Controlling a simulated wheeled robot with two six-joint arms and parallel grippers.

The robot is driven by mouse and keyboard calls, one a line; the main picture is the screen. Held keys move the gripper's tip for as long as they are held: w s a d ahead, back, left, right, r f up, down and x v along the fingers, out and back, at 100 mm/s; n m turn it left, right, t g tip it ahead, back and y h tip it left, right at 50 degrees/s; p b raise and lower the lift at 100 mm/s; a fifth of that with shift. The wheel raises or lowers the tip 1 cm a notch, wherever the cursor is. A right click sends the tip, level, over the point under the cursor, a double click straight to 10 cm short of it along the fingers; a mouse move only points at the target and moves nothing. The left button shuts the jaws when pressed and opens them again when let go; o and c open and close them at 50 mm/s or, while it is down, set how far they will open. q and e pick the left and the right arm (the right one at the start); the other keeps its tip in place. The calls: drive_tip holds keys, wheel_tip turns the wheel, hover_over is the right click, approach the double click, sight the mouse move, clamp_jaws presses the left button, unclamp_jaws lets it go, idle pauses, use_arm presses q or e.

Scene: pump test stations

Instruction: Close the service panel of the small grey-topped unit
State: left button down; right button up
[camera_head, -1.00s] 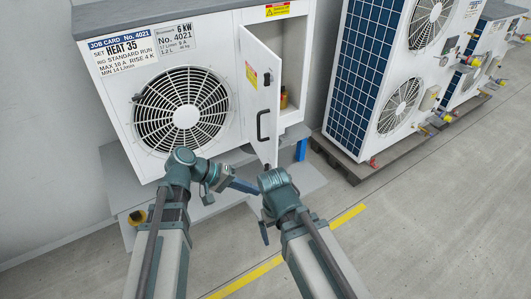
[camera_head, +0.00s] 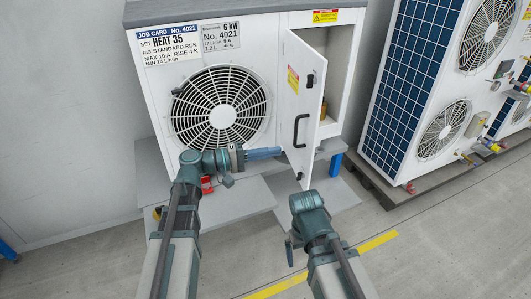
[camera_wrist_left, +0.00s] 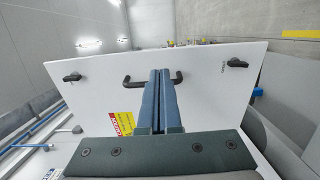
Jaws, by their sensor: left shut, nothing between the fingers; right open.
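The small grey-topped unit (camera_head: 262,22) stands in the middle of the head view. Its white service panel (camera_head: 306,108) stands open, swung outward from its left edge. A black handle (camera_head: 300,130) and two dark latches are on its outer face. My left gripper (camera_head: 280,152) is shut and empty on the outer-face side, fingertips close to the panel below the handle. In the left wrist view the shut fingers (camera_wrist_left: 160,75) point at the panel (camera_wrist_left: 210,75), overlapping its handle (camera_wrist_left: 133,82); contact cannot be told. My right gripper (camera_head: 291,252) is open, low in front of the panel.
A yellowish part (camera_head: 323,110) shows inside the opening. A larger white unit with a blue finned side (camera_head: 423,50) stands on a pallet at right. Clear floor (camera_head: 440,240) lies front right.

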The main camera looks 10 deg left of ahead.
sight(312, 146)
use_arm(q)
drive_tip(key=x, duration=0.9)
drive_tip(key=shift+d, duration=0.15)
